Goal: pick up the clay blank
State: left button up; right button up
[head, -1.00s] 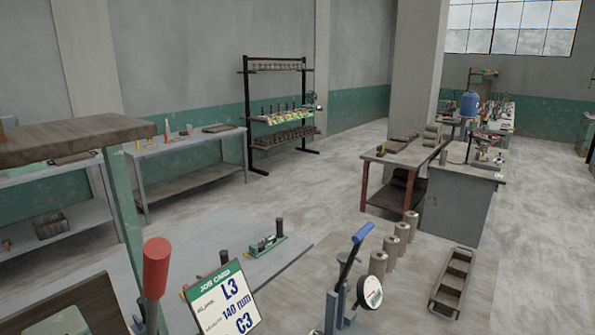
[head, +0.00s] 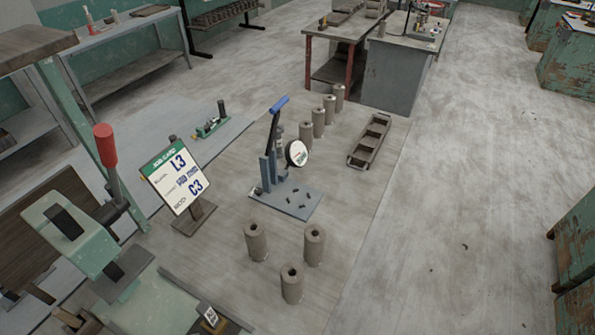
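Three grey-brown hollow cylinders that look like clay blanks stand upright at the front of the work table (head: 370,215): a left one (head: 257,245), a right one (head: 314,248) and a nearest one (head: 292,285). Several similar cylinders stand in a slanting row farther back, the nearest of them (head: 305,134) beside a blue-handled gauge press. I cannot tell which cylinder the task means. Neither of my grippers shows in the head view.
The press (head: 285,200) with a round dial stands mid-table, small dark bits on its base. A job card (head: 178,180) reads L3, C3. An empty slotted tray (head: 369,142) lies back right. A green red-handled machine (head: 70,235) fills the lower left.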

aim_at(292, 273)
jog(key=i+l+u, duration=0.2)
jog(key=u, duration=0.3)
jog(key=i+l+u, duration=0.1)
jog(key=l+u, duration=0.35)
jog(key=i+l+u, duration=0.1)
jog(key=l+u, duration=0.7)
jog(key=u, duration=0.2)
